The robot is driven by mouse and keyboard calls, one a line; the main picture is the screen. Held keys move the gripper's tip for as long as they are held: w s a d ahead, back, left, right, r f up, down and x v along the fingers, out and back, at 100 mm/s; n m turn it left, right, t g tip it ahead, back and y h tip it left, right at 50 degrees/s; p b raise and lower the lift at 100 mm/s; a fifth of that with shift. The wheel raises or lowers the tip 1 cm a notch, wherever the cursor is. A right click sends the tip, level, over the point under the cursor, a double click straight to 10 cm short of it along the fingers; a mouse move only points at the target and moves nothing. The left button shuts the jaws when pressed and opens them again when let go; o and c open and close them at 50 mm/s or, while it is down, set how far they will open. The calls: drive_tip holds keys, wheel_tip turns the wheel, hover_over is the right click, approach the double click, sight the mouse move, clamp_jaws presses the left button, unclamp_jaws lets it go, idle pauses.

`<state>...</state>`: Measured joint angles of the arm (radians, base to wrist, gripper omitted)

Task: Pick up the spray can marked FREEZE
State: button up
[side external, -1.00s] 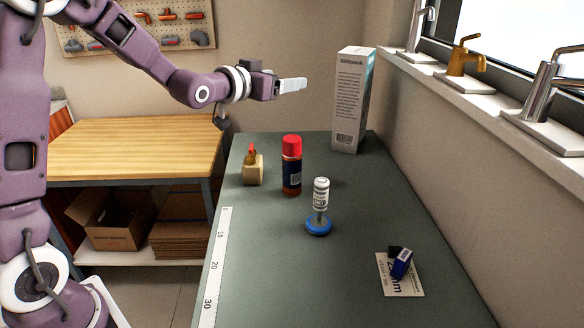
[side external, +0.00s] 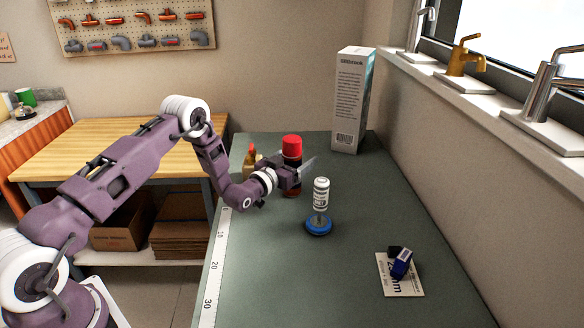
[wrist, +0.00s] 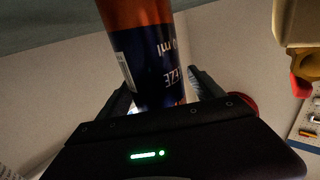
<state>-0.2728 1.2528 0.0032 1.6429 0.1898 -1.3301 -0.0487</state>
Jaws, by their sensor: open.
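The spray can (side external: 291,146) has a red cap and a dark blue label. In the wrist view the can (wrist: 150,60) appears upside down, orange-red with the blue label; the letters "EZE" show. It stands upright on the green bench. My gripper (side external: 304,166) is level with the can's body and hides part of it in the side view. In the wrist view my gripper (wrist: 163,90) is open, one finger on each side of the can. I cannot tell whether either finger touches it. The cap end is hidden behind my gripper in that view.
A tall box (side external: 350,105) is behind. A card (side external: 404,284) with a small blue object lies front right.

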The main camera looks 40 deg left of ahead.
clamp_jaws()
idle(0.3)
